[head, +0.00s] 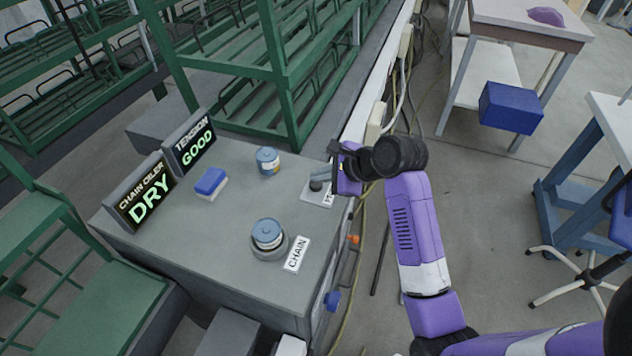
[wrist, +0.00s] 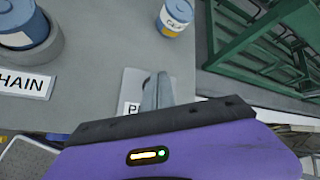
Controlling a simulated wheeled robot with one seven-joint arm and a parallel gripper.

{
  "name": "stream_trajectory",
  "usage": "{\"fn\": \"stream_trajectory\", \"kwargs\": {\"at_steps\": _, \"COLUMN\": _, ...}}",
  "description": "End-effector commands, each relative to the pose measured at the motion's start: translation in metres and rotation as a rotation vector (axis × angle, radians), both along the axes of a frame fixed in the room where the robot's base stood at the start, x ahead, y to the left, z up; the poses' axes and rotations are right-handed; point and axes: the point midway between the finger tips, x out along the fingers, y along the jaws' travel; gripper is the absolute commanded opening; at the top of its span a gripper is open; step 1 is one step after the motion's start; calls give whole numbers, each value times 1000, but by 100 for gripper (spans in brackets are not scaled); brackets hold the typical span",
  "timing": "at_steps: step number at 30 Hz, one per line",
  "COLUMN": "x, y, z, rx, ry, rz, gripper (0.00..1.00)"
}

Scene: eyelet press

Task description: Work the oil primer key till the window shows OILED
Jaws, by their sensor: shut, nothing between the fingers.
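The chain oiler window (head: 145,193) at the bench's left reads DRY in green letters. The primer's pale plate (head: 310,190) lies near the bench's right edge, with a small dark key (head: 316,185) on it. A label starting with P shows on the plate (wrist: 132,88) in the wrist view; the rest is covered. My gripper (head: 318,176) is shut and empty, its fingertips over the plate beside or just above the key. In the wrist view the fingers (wrist: 158,88) hide most of the key, so I cannot tell whether they touch it.
A second window (head: 190,145) reads TENSION GOOD. A blue-lidded tin (head: 268,232) sits in a round holder by a CHAIN label (head: 297,254). Another blue-lidded tin (head: 268,161) and a blue-and-white block (head: 211,183) stand on the bench. Green racks (head: 285,75) rise behind.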

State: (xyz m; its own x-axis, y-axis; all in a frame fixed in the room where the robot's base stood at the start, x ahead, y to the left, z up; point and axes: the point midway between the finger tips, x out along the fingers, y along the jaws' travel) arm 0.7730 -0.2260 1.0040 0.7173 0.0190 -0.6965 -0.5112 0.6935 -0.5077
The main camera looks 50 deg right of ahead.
Motion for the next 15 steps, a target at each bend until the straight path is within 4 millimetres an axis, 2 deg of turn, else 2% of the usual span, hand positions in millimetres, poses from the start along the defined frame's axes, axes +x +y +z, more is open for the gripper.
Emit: {"fn": "stream_trajectory", "kwargs": {"at_steps": 15, "x": 0, "y": 0, "z": -6, "rx": 0, "ry": 2, "rz": 1, "gripper": 0}}
